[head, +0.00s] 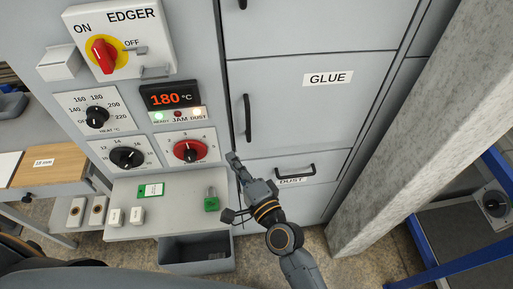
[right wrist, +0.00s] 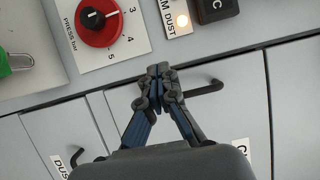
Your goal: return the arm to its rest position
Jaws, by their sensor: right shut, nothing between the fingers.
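My right gripper (head: 234,160) is shut and empty in front of the edger machine, just right of the red pressure dial (head: 190,151). Its closed fingers also show in the right wrist view (right wrist: 158,75), in front of grey cabinet doors, and nothing is held between them. My right arm comes up from the bottom of the head view. My left gripper does not show in either view.
The edger panel holds a red switch (head: 104,54), a heat dial (head: 97,117) and a display (head: 170,95) reading 180 °C. A green padlock (head: 211,201) lies on the grey shelf (head: 180,220). A concrete pillar (head: 400,150) stands at right, near a blue frame (head: 430,255).

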